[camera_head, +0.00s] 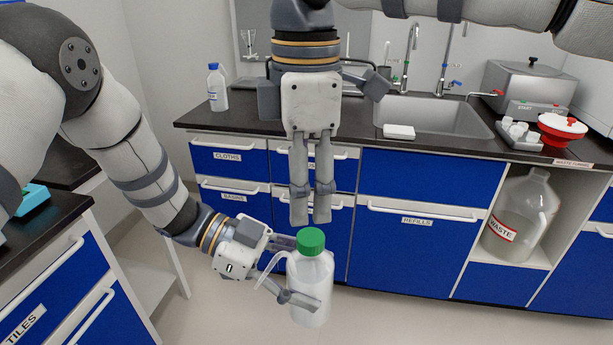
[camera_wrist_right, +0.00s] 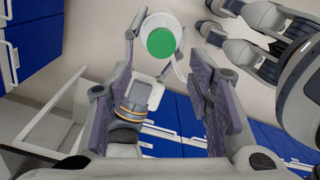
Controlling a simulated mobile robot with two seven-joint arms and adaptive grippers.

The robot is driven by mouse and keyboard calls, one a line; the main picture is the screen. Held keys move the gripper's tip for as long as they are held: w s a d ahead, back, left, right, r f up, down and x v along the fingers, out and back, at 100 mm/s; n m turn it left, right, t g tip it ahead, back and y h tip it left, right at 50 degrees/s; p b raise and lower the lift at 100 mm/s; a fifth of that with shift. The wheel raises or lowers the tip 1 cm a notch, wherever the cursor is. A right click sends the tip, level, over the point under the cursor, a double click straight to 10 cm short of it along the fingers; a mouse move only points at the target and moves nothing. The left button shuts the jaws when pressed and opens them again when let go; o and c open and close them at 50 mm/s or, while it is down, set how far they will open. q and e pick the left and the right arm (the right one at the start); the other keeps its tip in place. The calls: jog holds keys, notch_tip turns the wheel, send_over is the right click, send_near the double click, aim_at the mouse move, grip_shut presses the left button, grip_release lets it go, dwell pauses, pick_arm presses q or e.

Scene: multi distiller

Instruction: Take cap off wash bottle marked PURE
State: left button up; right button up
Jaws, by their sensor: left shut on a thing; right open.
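A translucent white wash bottle (camera_head: 314,285) with a green screw cap (camera_head: 311,241) and a thin side spout is held upright in mid-air in front of the counter. No PURE marking is legible on it. My left gripper (camera_head: 296,272) is shut around the bottle's body, below the cap. My right gripper (camera_head: 310,218) points downward, open and empty, with its fingertips just above the cap in the head view. In the right wrist view, the cap (camera_wrist_right: 161,43) shows beyond the open fingers (camera_wrist_right: 165,95), near the top, and is not between the pads.
Another bottle with a blue cap (camera_head: 217,88) stands at the counter's left end. The counter (camera_head: 340,126) holds a sink (camera_head: 445,116), a white block (camera_head: 398,132) and a rack of white caps (camera_head: 518,133). A WASTE jug (camera_head: 520,215) sits in a cubby. Floor space below the bottle is clear.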

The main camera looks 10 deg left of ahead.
aim_at(306, 236)
notch_tip(306, 236, down, 7)
jog(key=shift+f, duration=0.1)
